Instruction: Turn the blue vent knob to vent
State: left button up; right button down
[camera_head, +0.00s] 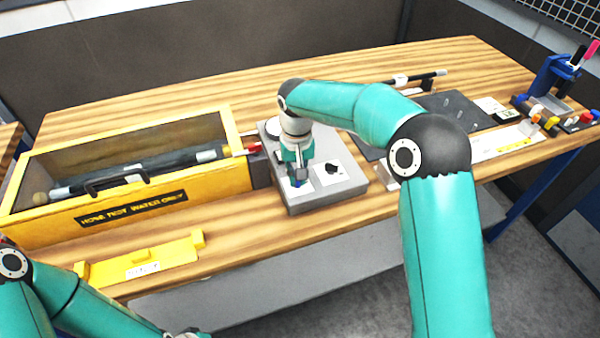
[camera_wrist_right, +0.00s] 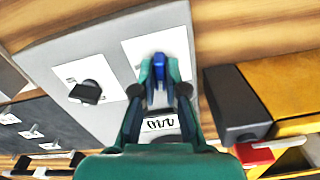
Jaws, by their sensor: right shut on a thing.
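The blue vent knob (camera_wrist_right: 161,86) is on a white plate on the grey control box (camera_wrist_right: 112,122). My right gripper (camera_wrist_right: 160,80) has its fingers on both sides of the knob and is shut on it. In the head view my right gripper (camera_head: 299,180) comes down from above onto the left part of the grey box (camera_head: 350,188), and the knob (camera_head: 296,184) is mostly hidden by the fingers. The marks around the knob are too small or covered to read. My left arm is at the lower left; its fingertips are outside the picture.
A black knob (camera_head: 333,169) sits on its own white plate to the right. A yellow trough (camera_head: 225,180) marked for water testing stands left of the box. A yellow bracket (camera_head: 140,262) lies in front of it. A black mat (camera_head: 455,108) lies to the right.

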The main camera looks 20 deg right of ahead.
jog(key=shift+n, duration=1.1)
jog(key=c, duration=1.2)
grip_release()
jog(key=shift+r, duration=0.1)
notch_tip(320, 180, up, 12)
jog(key=shift+f, duration=0.1)
